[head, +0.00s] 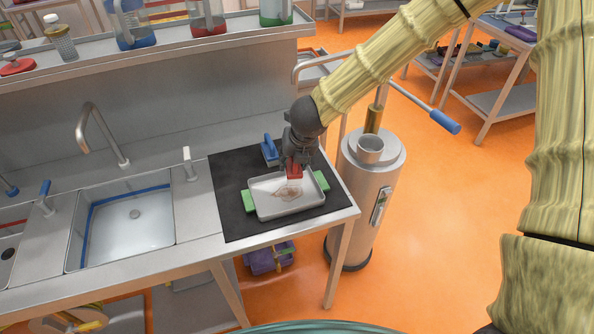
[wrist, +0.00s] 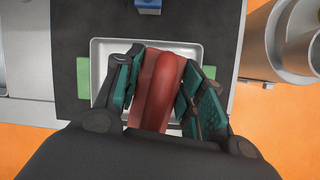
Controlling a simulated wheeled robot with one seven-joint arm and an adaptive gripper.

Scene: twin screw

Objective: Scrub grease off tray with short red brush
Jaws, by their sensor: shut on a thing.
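The short red brush (head: 294,171) is in my gripper (head: 295,160), its lower end at the far part of the tray in the head view. In the wrist view the red brush (wrist: 160,88) sits between the two teal-padded fingers of my gripper (wrist: 160,85). The shallow light-grey tray (head: 262,208) lies on a black mat and holds a brownish grease smear (head: 288,193). My gripper is over the tray and hides part of its far rim. Whether the bristles touch the tray is hard to tell.
Green blocks flank the tray, left (head: 249,201) and right (head: 321,180). A blue-handled item (head: 270,151) stands behind it on the black mat (head: 229,190). A sink (head: 130,225) is to the left. A metal cylinder (head: 370,190) stands right of the counter.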

